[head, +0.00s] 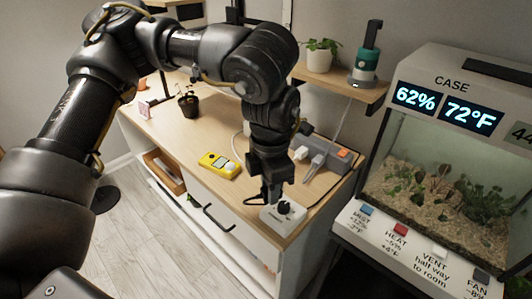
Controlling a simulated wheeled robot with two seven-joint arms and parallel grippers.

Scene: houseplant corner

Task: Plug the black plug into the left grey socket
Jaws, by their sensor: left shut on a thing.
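A thin black cord curves beside the fingertips. A grey power strip (325,152) lies behind and to the right, apart from the gripper, with pale plugs and an orange end. I cannot tell which part is the left grey socket; my arm hides part of the strip. My right gripper is not in view.
A yellow meter (220,165) lies left of the gripper, and a small dark plant pot (188,104) stands farther left. A glass terrarium case (440,185) stands at right. A wall shelf (340,82) holds a potted plant and a green-banded bottle.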

